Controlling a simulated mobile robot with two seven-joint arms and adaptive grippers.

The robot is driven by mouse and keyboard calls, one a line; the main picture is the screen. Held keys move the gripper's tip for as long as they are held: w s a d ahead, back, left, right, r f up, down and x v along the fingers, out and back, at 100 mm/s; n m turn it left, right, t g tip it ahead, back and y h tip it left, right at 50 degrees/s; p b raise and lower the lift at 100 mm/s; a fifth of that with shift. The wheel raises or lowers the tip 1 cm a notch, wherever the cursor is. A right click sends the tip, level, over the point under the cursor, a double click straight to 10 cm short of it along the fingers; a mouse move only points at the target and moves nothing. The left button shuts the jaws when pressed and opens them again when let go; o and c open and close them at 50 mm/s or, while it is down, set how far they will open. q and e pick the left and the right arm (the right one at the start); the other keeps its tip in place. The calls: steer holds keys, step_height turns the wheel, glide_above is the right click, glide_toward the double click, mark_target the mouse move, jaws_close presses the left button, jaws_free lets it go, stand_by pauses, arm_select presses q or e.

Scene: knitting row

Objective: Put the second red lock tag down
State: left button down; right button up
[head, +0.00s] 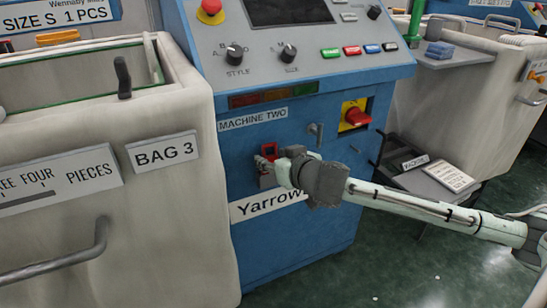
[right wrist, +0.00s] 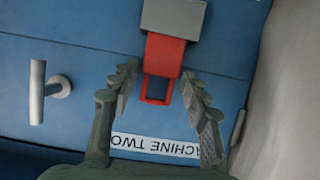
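One red lock tag (head: 267,181) is at the blue front of machine two, below the MACHINE TWO label. In the right wrist view the red tag (right wrist: 164,56) has a grey block (right wrist: 175,18) at one end and an open red loop at the other. My right gripper (head: 268,164) is at the tag, and its wrist hides part of it. In the right wrist view the fingers of the right gripper (right wrist: 163,100) are spread on both sides of the loop, with gaps showing. I cannot tell what carries the tag. My left gripper is out of view.
A grey handle (head: 316,130) and a red rotary switch (head: 356,116) on a yellow plate are right of the tag. The control panel (head: 300,55) juts out above. A pale bin marked BAG 3 (head: 163,151) stands close on the left. Open green floor lies at front right.

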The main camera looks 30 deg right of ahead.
steer(key=shift+o, duration=0.8)
